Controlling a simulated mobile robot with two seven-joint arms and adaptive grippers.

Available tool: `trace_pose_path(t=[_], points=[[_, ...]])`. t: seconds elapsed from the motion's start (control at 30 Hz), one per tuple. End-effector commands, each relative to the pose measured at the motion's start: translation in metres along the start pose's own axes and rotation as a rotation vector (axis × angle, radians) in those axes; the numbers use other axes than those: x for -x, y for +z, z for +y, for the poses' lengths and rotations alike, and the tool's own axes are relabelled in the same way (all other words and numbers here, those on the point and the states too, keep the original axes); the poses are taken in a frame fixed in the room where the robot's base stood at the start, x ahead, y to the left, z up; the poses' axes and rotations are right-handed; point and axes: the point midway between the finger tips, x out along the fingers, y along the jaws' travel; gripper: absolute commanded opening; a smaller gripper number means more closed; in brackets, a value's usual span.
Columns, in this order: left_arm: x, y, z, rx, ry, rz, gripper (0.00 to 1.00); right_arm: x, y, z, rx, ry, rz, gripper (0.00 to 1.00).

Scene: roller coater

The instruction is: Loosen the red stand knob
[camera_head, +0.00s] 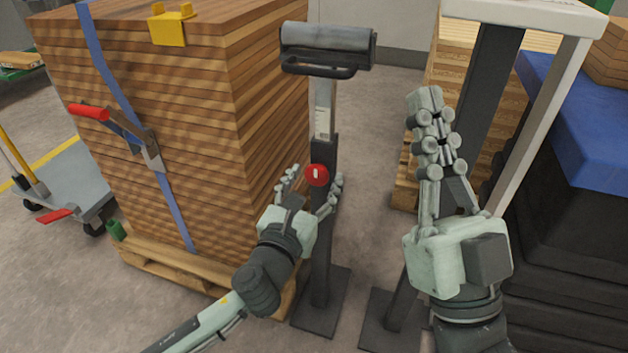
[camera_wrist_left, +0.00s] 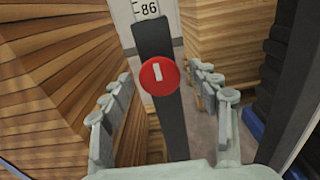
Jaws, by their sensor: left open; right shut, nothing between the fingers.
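The red stand knob (camera_head: 317,175) is a round red disc with a white bar mark on the dark post (camera_head: 321,240) of a roller stand. In the left wrist view the knob (camera_wrist_left: 158,75) sits centred ahead, its white bar close to upright. My left gripper (camera_head: 313,180) is open, with its fingers on either side of the post near the knob. In the left wrist view its fingers stand apart from the knob at left and right. My right gripper (camera_head: 428,98) is shut and empty, raised to the right of the stand.
A strapped stack of wooden boards (camera_head: 190,110) stands on a pallet close to the left of the stand. A dark roller (camera_head: 327,48) tops the stand. A second stand (camera_head: 490,80) with a white frame and a blue-topped dark stack (camera_head: 580,110) are at right.

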Motion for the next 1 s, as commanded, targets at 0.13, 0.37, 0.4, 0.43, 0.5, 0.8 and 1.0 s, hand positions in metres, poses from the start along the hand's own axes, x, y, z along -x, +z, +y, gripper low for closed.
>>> trace_pose_path(t=[0.13, 0.37, 0.4, 0.43, 0.5, 0.8, 1.0], points=[[0.0001, 0.0001, 0.0001, 0.000, 0.000, 0.000, 0.61, -0.0001, 0.0000, 0.0001, 0.001, 0.000, 0.000, 0.00], [0.0003, 0.0000, 0.0002, 0.000, 0.000, 0.000, 0.35, -0.0001, 0.0002, 0.0002, 0.001, 0.000, 0.000, 0.00], [0.0003, 0.0001, 0.0002, 0.000, 0.000, 0.000, 0.30, 0.0000, 0.0003, 0.0002, 0.001, 0.000, -0.001, 0.00], [0.0003, 0.0000, 0.0002, 0.000, 0.000, 0.000, 0.26, 0.0000, 0.0003, 0.0002, 0.001, 0.000, -0.001, 0.00], [0.0004, 0.0000, 0.0002, 0.000, 0.001, 0.000, 0.18, -0.0001, 0.0004, 0.0002, 0.001, 0.000, -0.001, 0.00], [0.0005, 0.0005, 0.0000, 0.025, 0.000, 0.000, 0.11, -0.0011, 0.0018, 0.0001, 0.001, 0.000, -0.012, 0.00], [0.0008, 0.0008, 0.0000, 0.114, 0.001, 0.001, 0.11, -0.0037, 0.0074, -0.0005, -0.001, 0.000, -0.054, 0.00]])
